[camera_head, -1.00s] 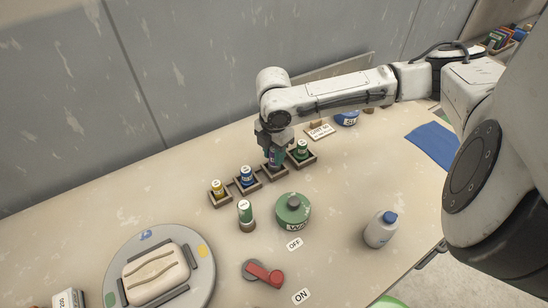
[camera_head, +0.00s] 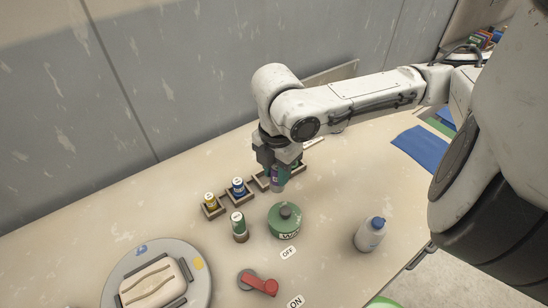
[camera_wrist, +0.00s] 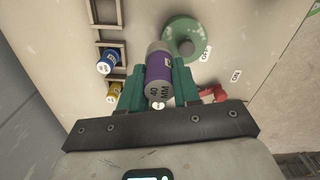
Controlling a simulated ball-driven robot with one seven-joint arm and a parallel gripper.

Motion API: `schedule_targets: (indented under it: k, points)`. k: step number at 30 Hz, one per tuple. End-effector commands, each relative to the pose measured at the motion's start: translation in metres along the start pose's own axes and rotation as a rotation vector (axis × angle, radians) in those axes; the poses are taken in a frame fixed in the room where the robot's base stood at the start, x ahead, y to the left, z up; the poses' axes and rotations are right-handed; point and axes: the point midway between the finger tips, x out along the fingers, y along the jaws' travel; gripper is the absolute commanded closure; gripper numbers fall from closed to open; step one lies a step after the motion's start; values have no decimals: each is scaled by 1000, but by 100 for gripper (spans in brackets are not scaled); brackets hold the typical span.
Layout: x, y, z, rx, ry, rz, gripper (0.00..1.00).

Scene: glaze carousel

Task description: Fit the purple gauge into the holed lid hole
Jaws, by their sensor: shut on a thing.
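The purple gauge (camera_head: 276,180) is a grey cylinder with a purple band, and it reads "40 MM" in the wrist view (camera_wrist: 159,73). My gripper (camera_head: 279,163) is shut on it, with a green finger on either side in the wrist view (camera_wrist: 157,82). The gauge hangs above the table near the row of square holders. A round green pot (camera_head: 288,223) with a dark grey centre piece stands just in front of it, and it shows beyond the gauge in the wrist view (camera_wrist: 178,32). I cannot make out an open hole in its top.
A yellow gauge (camera_head: 209,201) and a blue gauge (camera_head: 238,187) stand in holders at left.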

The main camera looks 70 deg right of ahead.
Motion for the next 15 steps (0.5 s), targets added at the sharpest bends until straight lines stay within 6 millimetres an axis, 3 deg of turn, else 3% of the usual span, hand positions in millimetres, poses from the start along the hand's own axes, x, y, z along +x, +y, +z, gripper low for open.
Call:
schedule_targets:
  k: [4,15]
  points:
    - [-11,-7,-6,-1,4,-1,100]
    - [-9,-18,-12,-6,7,3,100]
